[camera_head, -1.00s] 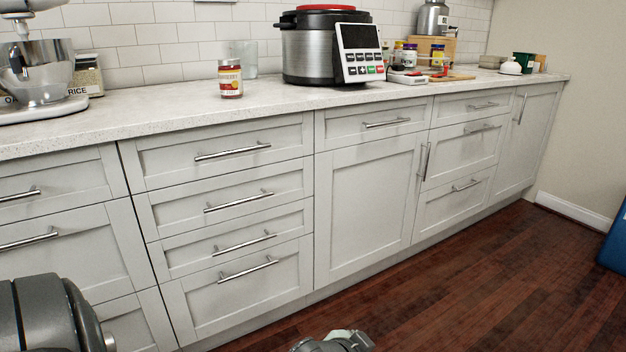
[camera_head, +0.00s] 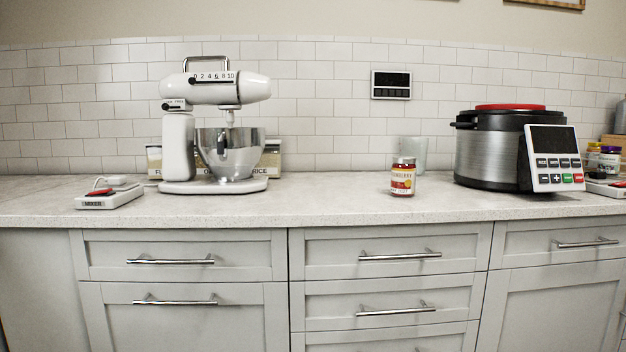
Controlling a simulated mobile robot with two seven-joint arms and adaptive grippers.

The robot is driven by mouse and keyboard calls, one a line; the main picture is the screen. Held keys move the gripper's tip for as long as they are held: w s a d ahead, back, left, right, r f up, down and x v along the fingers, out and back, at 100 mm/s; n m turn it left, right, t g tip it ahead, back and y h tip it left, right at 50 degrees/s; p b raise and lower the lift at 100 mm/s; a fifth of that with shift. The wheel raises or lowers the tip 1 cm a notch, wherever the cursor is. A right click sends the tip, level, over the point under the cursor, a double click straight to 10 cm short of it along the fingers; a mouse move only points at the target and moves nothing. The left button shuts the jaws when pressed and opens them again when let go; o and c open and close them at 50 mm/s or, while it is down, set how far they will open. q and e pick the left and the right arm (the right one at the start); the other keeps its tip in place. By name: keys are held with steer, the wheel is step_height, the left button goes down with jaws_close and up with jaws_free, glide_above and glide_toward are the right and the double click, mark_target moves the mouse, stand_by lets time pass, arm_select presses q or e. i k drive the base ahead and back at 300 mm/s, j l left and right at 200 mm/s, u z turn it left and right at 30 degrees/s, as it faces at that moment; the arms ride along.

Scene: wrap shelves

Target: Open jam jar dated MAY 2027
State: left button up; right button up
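More jars (camera_head: 608,160) with dark and yellow parts stand at the right edge, partly cut off and partly behind the cooker's panel. Neither of my grippers is in view.
A stand mixer (camera_head: 178,145) with a steel bowl stands on the left of the counter (camera_head: 330,205). A switch box (camera_head: 110,197) lies left of it. The pressure cooker (camera_head: 487,158) stands right of the jar. A clear glass (camera_head: 412,152) is behind the jar. Drawers (camera_head: 180,258) lie below.

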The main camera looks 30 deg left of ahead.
mark_target(403, 180)
steer(key=i+l+u, duration=0.1)
steer(key=i+u, duration=0.25)
steer(key=i+l+u, duration=0.15)
steer(key=u, duration=0.2)
steer(key=i+l+u, duration=0.35)
steer(key=k+j, duration=0.05)
